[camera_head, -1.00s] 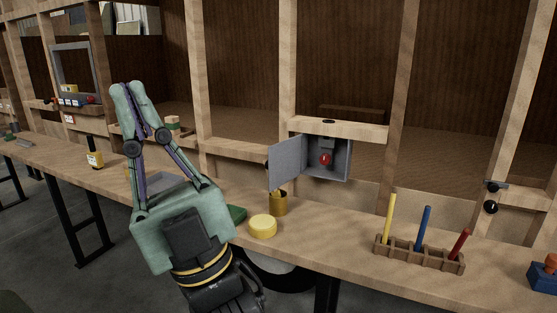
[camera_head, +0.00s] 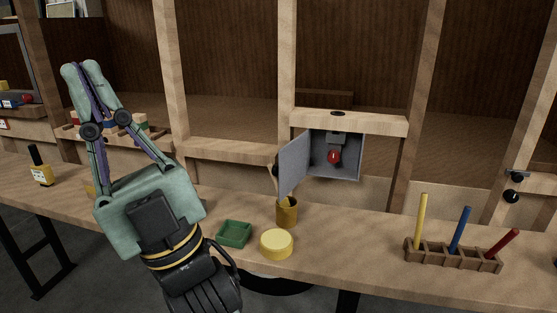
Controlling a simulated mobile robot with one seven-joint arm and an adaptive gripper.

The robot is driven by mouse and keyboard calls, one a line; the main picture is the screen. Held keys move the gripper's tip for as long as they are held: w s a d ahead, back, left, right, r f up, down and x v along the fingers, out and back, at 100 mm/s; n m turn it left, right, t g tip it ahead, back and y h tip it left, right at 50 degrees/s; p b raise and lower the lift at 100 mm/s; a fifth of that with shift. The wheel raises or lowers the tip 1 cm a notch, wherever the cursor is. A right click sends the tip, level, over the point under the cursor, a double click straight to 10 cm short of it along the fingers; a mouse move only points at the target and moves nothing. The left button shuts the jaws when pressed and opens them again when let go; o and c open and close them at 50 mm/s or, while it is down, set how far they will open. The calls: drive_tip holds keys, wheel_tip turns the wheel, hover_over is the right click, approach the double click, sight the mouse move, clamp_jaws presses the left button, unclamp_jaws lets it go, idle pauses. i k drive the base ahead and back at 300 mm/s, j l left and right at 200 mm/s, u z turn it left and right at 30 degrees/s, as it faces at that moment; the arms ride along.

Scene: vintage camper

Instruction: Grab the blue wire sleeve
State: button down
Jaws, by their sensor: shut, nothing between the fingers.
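The blue wire sleeve (camera_head: 460,230) is a thin blue rod. It stands in the middle of a brown wooden rack (camera_head: 428,256) on the workbench at the right, leaning a little right. A yellow sleeve (camera_head: 421,220) is to its left and a dark red sleeve (camera_head: 502,243) to its right, leaning more. My gripper (camera_head: 81,67) is at the far left, raised and pointing up, well away from the rack. Its green fingers are together at the tips with nothing between them.
A green tray (camera_head: 233,234), a yellow round lid (camera_head: 276,243) and a brass cup (camera_head: 287,212) stand mid-bench. A grey box (camera_head: 348,171) with an open door is behind them. Wooden posts rise behind the bench. The bench between the lid and the rack is clear.

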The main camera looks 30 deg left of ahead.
sight(468, 210)
drive_tip(key=j+z, duration=0.15)
drive_tip(key=j, duration=1.15)
drive_tip(key=k+j+z, duration=0.2)
drive_tip(key=j, duration=1.1)
drive_tip(key=i+l, duration=0.1)
drive_tip(key=l, duration=0.3)
drive_tip(key=i+l, duration=0.15)
drive_tip(key=l, duration=0.25)
drive_tip(key=i+l, duration=0.1)
drive_tip(key=l, duration=0.25)
drive_tip(key=i+l, duration=0.1)
drive_tip(key=l, duration=0.3)
drive_tip(key=i+l, duration=0.1)
drive_tip(key=l, duration=0.3)
